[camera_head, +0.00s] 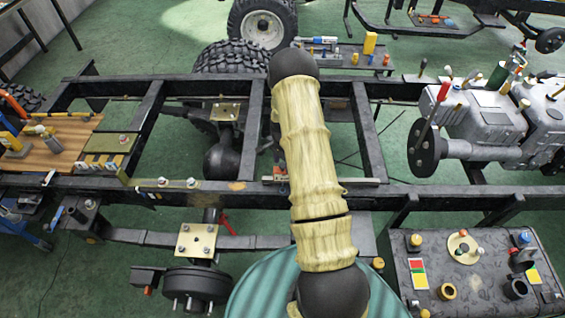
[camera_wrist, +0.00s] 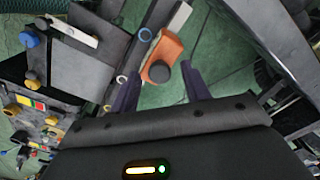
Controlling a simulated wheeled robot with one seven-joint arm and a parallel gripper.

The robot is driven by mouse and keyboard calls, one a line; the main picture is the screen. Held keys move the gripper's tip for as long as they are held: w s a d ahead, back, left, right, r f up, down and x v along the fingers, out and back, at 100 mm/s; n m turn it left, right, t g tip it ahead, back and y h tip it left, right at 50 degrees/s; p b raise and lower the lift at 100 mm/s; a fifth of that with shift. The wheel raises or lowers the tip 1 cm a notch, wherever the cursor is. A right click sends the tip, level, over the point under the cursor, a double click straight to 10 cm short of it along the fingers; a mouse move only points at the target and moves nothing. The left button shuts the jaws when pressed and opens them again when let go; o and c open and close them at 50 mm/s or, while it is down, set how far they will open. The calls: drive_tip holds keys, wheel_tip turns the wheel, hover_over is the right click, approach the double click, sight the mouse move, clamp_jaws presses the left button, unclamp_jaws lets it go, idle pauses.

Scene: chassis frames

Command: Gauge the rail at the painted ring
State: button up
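The dark near rail (camera_head: 230,189) of the chassis frame runs across the head view and passes behind my arm. In the wrist view, my gripper (camera_wrist: 158,82) is open, with two dark fingers apart. An orange block with a dark round knob (camera_wrist: 160,62) shows between and beyond the fingertips; I cannot tell whether it is the gauge. I cannot tell which is the painted ring. My arm hides the gripper in the head view.
A dark bench (camera_head: 470,285) with several knobs and fittings stands at the front right. A grey engine (camera_head: 485,120) sits on the right of the frame. A wooden board (camera_head: 50,150) with tools lies on the left. Green floor shows through the open frame bays.

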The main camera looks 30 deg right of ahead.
drive_tip(key=shift+r, duration=0.1)
wheel_tip(320, 180, up, 17)
drive_tip(key=b, duration=0.3)
idle(0.5)
drive_tip(key=shift+a+r, duration=0.1)
drive_tip(key=s+a+r+n+t, duration=0.1)
drive_tip(key=s+a+r+n, duration=0.2)
drive_tip(key=s+a+n, duration=0.4)
drive_tip(key=s+a+r+n+t, duration=0.1)
drive_tip(key=s+a+r+n, duration=0.2)
drive_tip(key=s+a+n, duration=0.5)
drive_tip(key=s+a, duration=0.2)
drive_tip(key=s, duration=0.2)
drive_tip(key=shift+s+a+r+t, duration=0.15)
drive_tip(key=shift+s+r+t, duration=0.15)
drive_tip(key=shift+s+r, duration=0.1)
